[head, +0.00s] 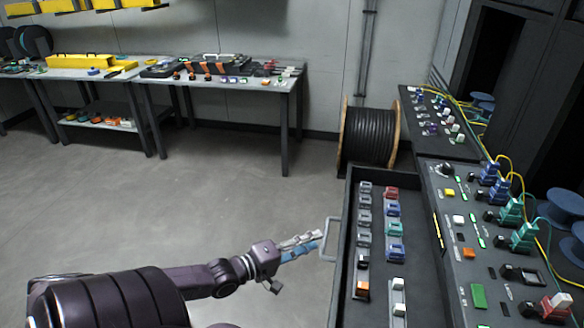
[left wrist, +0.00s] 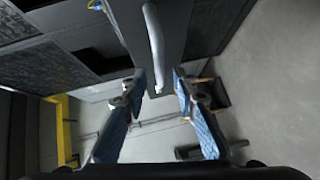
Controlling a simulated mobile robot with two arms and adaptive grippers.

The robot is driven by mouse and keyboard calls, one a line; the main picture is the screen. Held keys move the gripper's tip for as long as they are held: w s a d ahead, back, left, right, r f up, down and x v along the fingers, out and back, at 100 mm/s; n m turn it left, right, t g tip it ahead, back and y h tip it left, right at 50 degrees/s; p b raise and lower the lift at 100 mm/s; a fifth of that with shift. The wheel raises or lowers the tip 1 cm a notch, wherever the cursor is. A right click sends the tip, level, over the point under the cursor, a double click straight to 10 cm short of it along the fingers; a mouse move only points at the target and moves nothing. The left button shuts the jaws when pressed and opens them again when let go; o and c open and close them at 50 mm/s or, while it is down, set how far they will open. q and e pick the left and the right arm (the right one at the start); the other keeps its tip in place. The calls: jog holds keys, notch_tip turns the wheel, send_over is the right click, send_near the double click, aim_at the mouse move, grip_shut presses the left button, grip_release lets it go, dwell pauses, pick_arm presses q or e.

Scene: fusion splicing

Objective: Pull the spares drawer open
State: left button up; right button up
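The spares drawer (head: 375,180) stands pulled out in the head view, with its inside showing. Its pale bar handle (head: 328,240) is on the drawer's left face; in the left wrist view the handle (left wrist: 154,45) runs down from the top, its lower end near the gap between the fingertips. My left gripper (head: 318,242) has its blue-padded fingers just left of the handle. The left wrist view shows the fingers (left wrist: 158,75) spread apart, with no clear grip on the bar. Whether a finger touches the handle I cannot tell. My right gripper is not in view.
The drawer holds rows of grey, red, blue and green connectors (head: 392,209). A dark bench (head: 455,270) with devices and yellow cables is to its right. A cable reel (head: 369,135) stands behind the drawer. Worktables (head: 225,85) line the back wall. The floor left of the drawer is clear.

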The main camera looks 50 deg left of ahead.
pick_arm(q)
jog(key=f+v, duration=0.1)
jog(key=v, duration=0.5)
jog(key=shift+s+r, duration=0.25)
jog(key=shift+r, duration=0.3)
